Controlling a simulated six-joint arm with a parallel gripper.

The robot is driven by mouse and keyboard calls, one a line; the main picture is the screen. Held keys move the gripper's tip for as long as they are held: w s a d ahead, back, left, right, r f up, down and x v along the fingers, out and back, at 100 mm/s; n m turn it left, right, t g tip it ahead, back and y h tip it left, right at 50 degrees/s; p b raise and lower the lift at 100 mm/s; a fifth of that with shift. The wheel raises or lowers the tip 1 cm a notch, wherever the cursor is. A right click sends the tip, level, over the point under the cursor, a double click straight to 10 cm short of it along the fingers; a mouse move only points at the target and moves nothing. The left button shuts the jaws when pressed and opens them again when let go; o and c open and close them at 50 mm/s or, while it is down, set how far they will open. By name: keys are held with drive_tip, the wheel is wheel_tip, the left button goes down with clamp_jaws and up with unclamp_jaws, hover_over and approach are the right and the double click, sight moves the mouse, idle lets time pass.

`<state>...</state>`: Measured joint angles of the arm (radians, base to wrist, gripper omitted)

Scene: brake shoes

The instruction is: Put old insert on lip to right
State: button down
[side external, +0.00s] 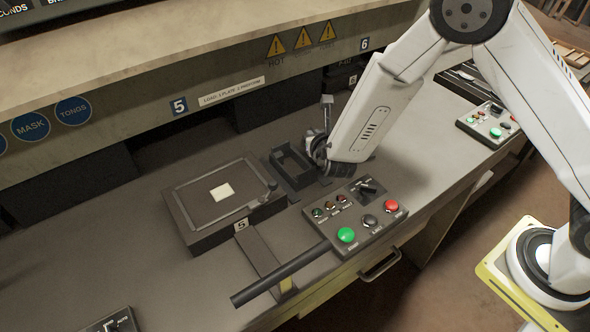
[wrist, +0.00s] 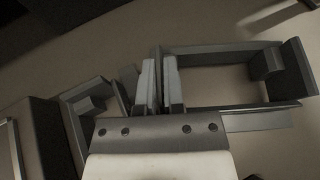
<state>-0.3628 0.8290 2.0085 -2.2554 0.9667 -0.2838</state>
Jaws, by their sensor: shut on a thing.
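My gripper (side external: 318,158) is low over the bench, beside a dark open rectangular frame (side external: 280,182). In the wrist view its two pale fingers (wrist: 159,75) are close together, one on each side of a thin dark wall. That wall looks like the left end of the dark frame (wrist: 220,50), seemingly the old insert. The frame extends to the right of the fingers and has a post near its right end. The fingertips are hard to make out in the side view, and the grip on the wall is partly hidden. I cannot tell which edge is the lip.
A dark press block (side external: 225,200) marked 5, with a small pale square on top, stands left of the frame. A control box (side external: 355,215) with coloured buttons is in front of my gripper. A stepped dark bracket (wrist: 72,125) is left of the fingers. A long dark bar (side external: 280,273) crosses the front edge.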

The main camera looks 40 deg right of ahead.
drive_tip(key=shift+f, duration=0.25)
idle(0.5)
drive_tip(key=c, duration=0.7)
unclamp_jaws()
drive_tip(key=shift+o, duration=0.2)
drive_tip(key=shift+f, duration=0.1)
drive_tip(key=shift+s, duration=0.1)
drive_tip(key=shift+v, duration=3.9)
